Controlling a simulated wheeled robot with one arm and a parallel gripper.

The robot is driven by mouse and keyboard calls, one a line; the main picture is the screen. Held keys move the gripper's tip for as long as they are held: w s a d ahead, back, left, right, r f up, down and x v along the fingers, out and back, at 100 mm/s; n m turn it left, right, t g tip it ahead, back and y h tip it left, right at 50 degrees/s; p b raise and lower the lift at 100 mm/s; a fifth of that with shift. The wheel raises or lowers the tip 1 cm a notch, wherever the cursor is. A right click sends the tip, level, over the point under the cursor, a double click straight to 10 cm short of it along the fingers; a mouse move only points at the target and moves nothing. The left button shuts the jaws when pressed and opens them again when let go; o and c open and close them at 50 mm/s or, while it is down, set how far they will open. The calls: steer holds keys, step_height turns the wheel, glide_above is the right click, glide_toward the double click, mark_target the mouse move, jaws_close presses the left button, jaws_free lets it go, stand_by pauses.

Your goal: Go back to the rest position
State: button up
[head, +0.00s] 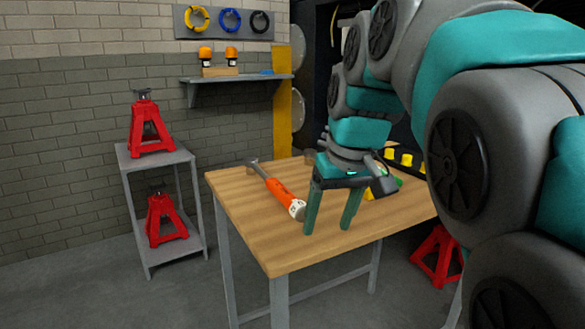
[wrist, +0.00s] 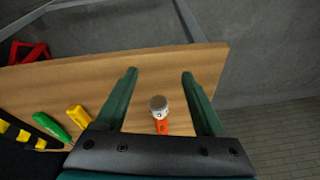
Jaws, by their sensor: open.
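My gripper (head: 328,212) is open, with its two green fingers pointing down over the wooden workbench (head: 270,250). In the wrist view my gripper (wrist: 160,75) has its fingers apart and nothing held between them.
A green-handled tool (wrist: 54,127) and a yellow-handled tool (wrist: 79,116) lie on the bench beside my gripper. A grey stand (head: 162,164) with red jack stands (head: 150,125) is at the left. A wall shelf (head: 235,79) holds orange-topped items. The bench's front left is bare.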

steer(key=s+d+f+m+g, duration=0.1)
steer(key=s+d+f, duration=0.3)
steer(key=s+f, duration=0.8)
steer(key=s+d+f+m+g+h, duration=0.1)
steer(key=s+d+f, duration=0.4)
steer(key=s+f, duration=0.8)
steer(key=s+m+g, duration=0.1)
steer(key=g, duration=0.1)
steer(key=shift+g+h, duration=0.3)
steer(key=shift+g, duration=0.1)
steer(key=shift+s+f, duration=0.1)
